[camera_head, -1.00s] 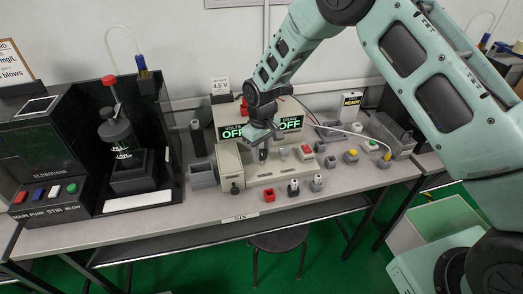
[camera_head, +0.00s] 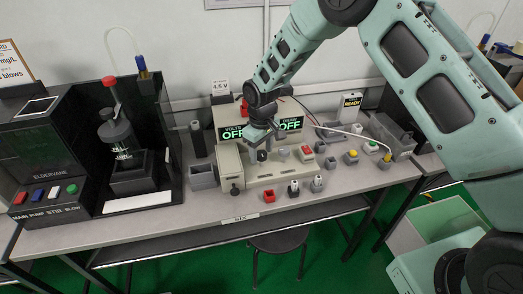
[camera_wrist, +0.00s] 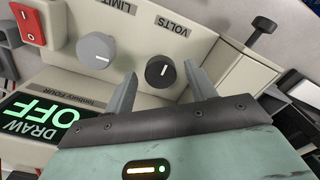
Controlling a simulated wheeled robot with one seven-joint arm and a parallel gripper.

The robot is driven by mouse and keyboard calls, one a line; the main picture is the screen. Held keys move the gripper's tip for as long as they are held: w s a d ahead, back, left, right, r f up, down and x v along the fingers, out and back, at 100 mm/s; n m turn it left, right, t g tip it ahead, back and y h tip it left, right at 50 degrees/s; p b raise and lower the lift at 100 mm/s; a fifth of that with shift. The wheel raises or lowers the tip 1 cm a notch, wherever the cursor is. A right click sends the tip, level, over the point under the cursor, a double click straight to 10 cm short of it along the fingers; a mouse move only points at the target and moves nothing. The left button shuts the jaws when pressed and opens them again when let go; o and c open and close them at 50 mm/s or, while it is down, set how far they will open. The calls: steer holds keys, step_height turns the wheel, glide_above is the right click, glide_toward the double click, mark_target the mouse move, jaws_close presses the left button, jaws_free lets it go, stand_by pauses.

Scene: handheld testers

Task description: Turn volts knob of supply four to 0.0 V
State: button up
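The power supply (camera_head: 262,176) is a beige box in the middle of the bench; the wrist view shows its label "supply FOUR" (camera_wrist: 80,97). Its volts knob (camera_wrist: 160,72) is black with a white pointer line, below the upside-down word VOLTS. The grey limit knob (camera_wrist: 96,49) is beside it. My gripper (camera_wrist: 158,88) is open, its two grey fingers apart on either side of the volts knob; contact cannot be told. In the head view my gripper (camera_head: 260,150) is at the supply's front and hides the volts knob. The volts and draw displays (camera_head: 290,123) both read OFF.
A red rocker switch (camera_wrist: 27,22) sits past the limit knob. A black clamp-like post (camera_wrist: 262,30) stands beside the supply. A black-walled cell (camera_head: 125,150) is at left; several small blocks and buttons (camera_head: 351,157) lie at right.

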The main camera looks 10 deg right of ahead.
mark_target(261, 153)
step_height(261, 153, up, 18)
steer(key=b, duration=0.2)
steer(key=shift+f, duration=0.25)
steer(key=s+a+r, duration=0.2)
steer(key=s+a, duration=0.1)
steer(key=s, duration=0.6)
steer(key=s+a+r, duration=0.2)
steer(key=s, duration=0.7)
steer(key=s+d+f, duration=0.1)
steer(key=s+d, duration=0.1)
steer(key=s, duration=0.7)
steer(key=s+d+f, duration=0.1)
steer(key=s, duration=0.8)
steer(key=shift+s+d+f+n+y, duration=0.15)
steer(key=shift+d+n+y, duration=0.15)
steer(key=shift+d+n, duration=0.1)
